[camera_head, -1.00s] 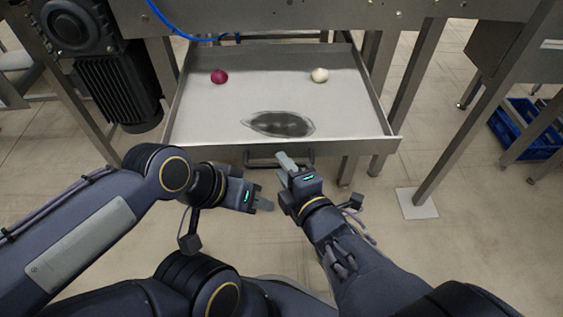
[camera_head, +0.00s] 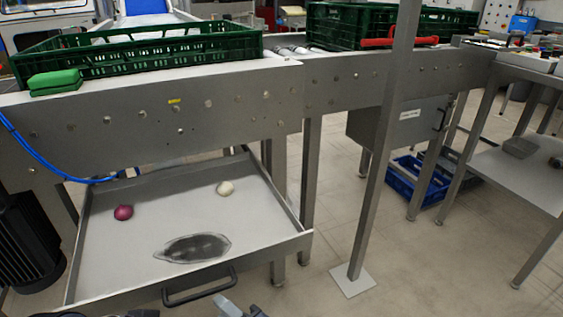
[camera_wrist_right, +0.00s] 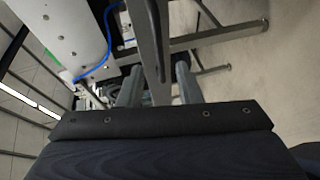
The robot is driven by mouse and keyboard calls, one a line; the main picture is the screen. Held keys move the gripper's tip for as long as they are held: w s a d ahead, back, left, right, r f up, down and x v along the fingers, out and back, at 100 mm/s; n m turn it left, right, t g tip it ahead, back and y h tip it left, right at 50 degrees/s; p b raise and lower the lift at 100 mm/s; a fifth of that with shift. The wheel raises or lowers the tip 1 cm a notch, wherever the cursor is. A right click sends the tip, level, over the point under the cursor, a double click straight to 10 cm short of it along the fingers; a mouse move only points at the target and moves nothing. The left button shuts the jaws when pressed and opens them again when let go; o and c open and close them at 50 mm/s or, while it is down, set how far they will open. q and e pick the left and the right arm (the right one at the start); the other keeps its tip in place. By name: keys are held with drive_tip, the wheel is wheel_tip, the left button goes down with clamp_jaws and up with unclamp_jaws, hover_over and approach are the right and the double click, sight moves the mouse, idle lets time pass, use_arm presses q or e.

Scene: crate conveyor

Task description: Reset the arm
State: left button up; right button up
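My right gripper (camera_wrist_right: 158,85) shows in its wrist view with two grey fingers apart and nothing between them. In the head view only its fingertips (camera_head: 240,308) show at the bottom edge, in front of the drawer handle. A small part of my left gripper (camera_head: 142,313) shows at the bottom edge, left of it; its fingers cannot be made out. The open metal drawer (camera_head: 140,235) holds a red onion (camera_head: 124,212) at left and a whitish onion (camera_head: 226,188) at the back right. A dark oval patch (camera_head: 193,247) lies near its front.
Above the drawer runs a conveyor (camera_head: 220,95) with green crates (camera_head: 150,51) and a green block (camera_head: 54,82). A steel post (camera_head: 381,160) stands right of the drawer. A blue crate (camera_head: 418,186) sits on the floor behind it. Floor (camera_head: 420,270) at front right is clear.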

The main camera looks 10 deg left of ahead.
drive_tip(key=w+d+m+g+h, duration=0.1)
drive_tip(key=w+d+m+h, duration=0.2)
drive_tip(key=d+m, duration=0.65)
drive_tip(key=w+d+m+h, duration=0.3)
drive_tip(key=d+m, duration=0.5)
drive_tip(key=d, duration=0.2)
drive_tip(key=s+d+r+m+g+h, duration=0.2)
drive_tip(key=s+d+m+h, duration=0.1)
drive_tip(key=s+d+m, duration=1.05)
wheel_tip(320, 180, up, 35)
drive_tip(key=w+d+n+p, duration=0.1)
drive_tip(key=p, duration=3.4)
drive_tip(key=shift+d+n+g+p, duration=0.3)
